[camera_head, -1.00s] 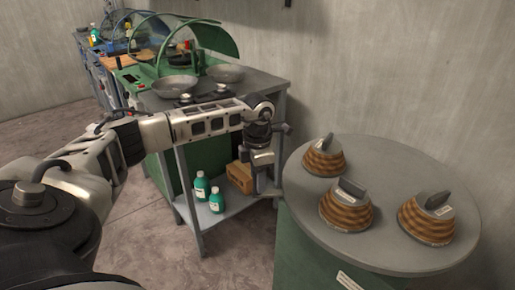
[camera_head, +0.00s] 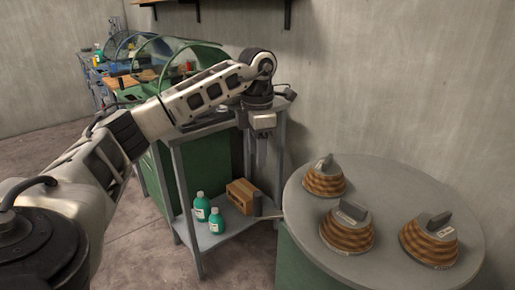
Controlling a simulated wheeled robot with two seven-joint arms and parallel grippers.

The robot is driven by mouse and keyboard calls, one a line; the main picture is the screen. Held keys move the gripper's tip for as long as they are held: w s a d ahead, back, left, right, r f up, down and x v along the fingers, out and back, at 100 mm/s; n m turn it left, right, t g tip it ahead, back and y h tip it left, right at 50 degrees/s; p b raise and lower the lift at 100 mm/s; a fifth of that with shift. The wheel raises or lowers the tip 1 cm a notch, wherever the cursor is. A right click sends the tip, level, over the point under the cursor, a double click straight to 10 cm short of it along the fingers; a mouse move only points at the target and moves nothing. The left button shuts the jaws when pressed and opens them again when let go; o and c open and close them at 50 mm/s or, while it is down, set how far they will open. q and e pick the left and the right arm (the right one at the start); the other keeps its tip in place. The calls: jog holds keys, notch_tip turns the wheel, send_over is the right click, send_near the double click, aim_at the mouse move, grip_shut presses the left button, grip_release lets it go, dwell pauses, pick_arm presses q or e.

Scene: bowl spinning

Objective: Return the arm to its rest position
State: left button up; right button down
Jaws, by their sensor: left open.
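My left arm (camera_head: 185,108) reaches in from the left and rises to its wrist in front of the workbench. My left gripper (camera_head: 262,158) hangs from the wrist, fingers pointing down, open and empty. It is in front of the right end of the workbench, in the air beyond the round table's left edge, and touches nothing that I can see. My right gripper is out of view.
A round grey table (camera_head: 392,190) at the right carries several striped brown domes with grey handles, among them one near the front (camera_head: 347,228). The workbench's lower shelf (camera_head: 235,228) holds green bottles (camera_head: 202,207) and a brown box (camera_head: 241,195). Floor at left is clear.

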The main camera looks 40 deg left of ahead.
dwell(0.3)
pick_arm(q)
jog(key=d+f+m+h, duration=0.1)
jog(key=d+f+h, duration=0.3)
jog(key=d, duration=0.7)
jog(key=d+f+m+h, duration=0.1)
jog(key=d+f+h, duration=0.35)
jog(key=d, duration=0.65)
jog(key=s+d+r+n+t+h, duration=0.2)
jog(key=d+n+t+h, duration=0.25)
jog(key=d+n, duration=0.2)
jog(key=s+d+r+n+t+h, duration=0.1)
jog(key=s+d+n+t+h, duration=0.2)
jog(key=d+n+h, duration=0.4)
jog(key=s+a+f+n+t+y, duration=0.15)
jog(key=f+n+t+y, duration=0.35)
jog(key=n, duration=0.5)
jog(key=w+a+f+n+t+y, duration=0.1)
jog(key=a+f+n+t+y, duration=0.25)
jog(key=n+y, duration=0.5)
jog(key=s+a+f+n+g+y, duration=0.3)
jog(key=s+f+n+g, duration=0.2)
jog(key=s+f+n, duration=0.4)
notch_tip(320, 180, down, 2)
jog(key=shift+s+f+n, duration=0.25)
jog(key=shift+s+n, duration=0.15)
jog(key=shift+s, duration=0.7)
